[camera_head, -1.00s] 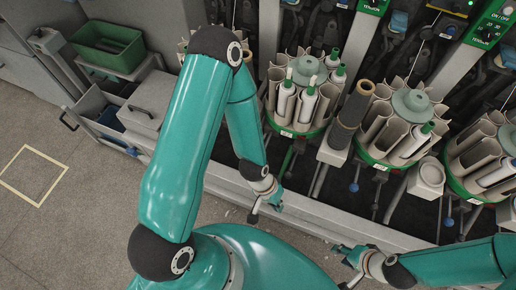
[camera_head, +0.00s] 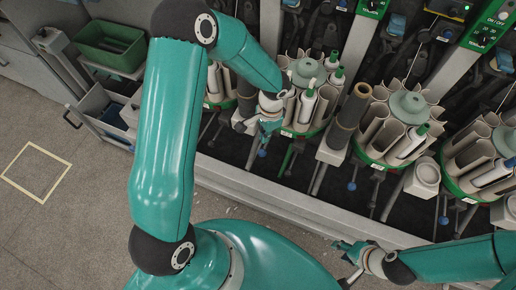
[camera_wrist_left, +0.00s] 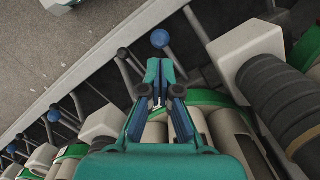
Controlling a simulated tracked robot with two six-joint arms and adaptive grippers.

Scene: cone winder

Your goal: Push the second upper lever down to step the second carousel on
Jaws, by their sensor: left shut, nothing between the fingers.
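My left gripper (camera_head: 265,136) is in front of the second carousel (camera_head: 307,72) from the left and hides part of its lower left side. Its fingers are together and empty. A lever's blue ball (camera_head: 262,153) shows just below the fingers. In the left wrist view, a blue ball (camera_wrist_left: 160,38) on a dark rod is just ahead of the closed fingertips (camera_wrist_left: 160,65), with a visible gap. A green lever (camera_head: 289,158) stands to the right of the fingers. My right gripper (camera_head: 342,265) is low in the head view, away from the levers, its fingers apparently apart.
Further carousels (camera_head: 410,103) with tubes stand to the right; one at the left is partly behind my left arm. A dark ribbed roll (camera_head: 350,115) stands between carousels. Other blue-ball levers (camera_head: 352,186) line the grey front rail (camera_head: 300,205).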

